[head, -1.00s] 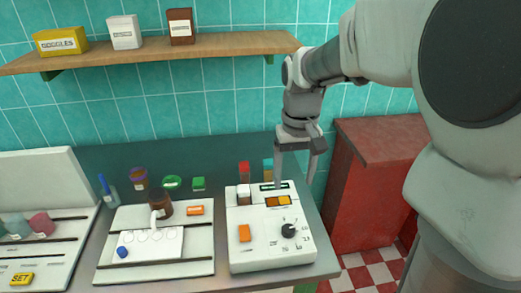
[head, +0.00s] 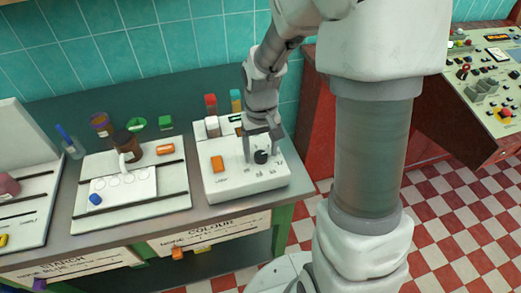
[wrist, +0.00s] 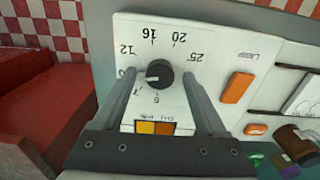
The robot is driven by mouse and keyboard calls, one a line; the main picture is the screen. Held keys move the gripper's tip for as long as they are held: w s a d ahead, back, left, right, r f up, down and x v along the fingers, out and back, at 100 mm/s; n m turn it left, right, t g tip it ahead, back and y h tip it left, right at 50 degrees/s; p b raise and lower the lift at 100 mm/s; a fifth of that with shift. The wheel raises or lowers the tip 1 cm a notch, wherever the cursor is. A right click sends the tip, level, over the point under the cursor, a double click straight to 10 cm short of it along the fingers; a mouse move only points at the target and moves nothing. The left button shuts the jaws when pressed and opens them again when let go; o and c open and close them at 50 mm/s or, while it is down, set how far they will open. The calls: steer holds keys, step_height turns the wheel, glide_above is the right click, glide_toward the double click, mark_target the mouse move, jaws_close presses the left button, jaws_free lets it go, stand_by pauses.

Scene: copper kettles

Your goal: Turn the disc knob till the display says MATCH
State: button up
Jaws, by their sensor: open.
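The black disc knob (head: 261,157) sits on the front right of a white colour instrument (head: 228,182). In the wrist view the knob (wrist: 160,73) is ringed by printed numbers, upside down, and has a pale mark on its left side. My gripper (wrist: 158,78) is open, with one finger on each side of the knob and a gap visible on both sides. In the head view my gripper (head: 263,147) reaches down over the knob. An orange and yellow window (wrist: 155,127) shows below the knob. The display (head: 235,118) is partly hidden behind my arm and I cannot read it.
An orange block (head: 217,163) is on the instrument left of the knob. A white tray (head: 172,205) with a brown jar (head: 128,143) stands further left. A red cabinet (head: 312,125) is to the right.

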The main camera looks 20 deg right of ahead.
steer(key=shift+f, duration=0.1)
jaws_close()
stand_by(0.4)
steer(key=shift+m, duration=0.3)
steer(key=m, duration=0.3)
steer(key=shift+m, duration=2)
jaws_free()
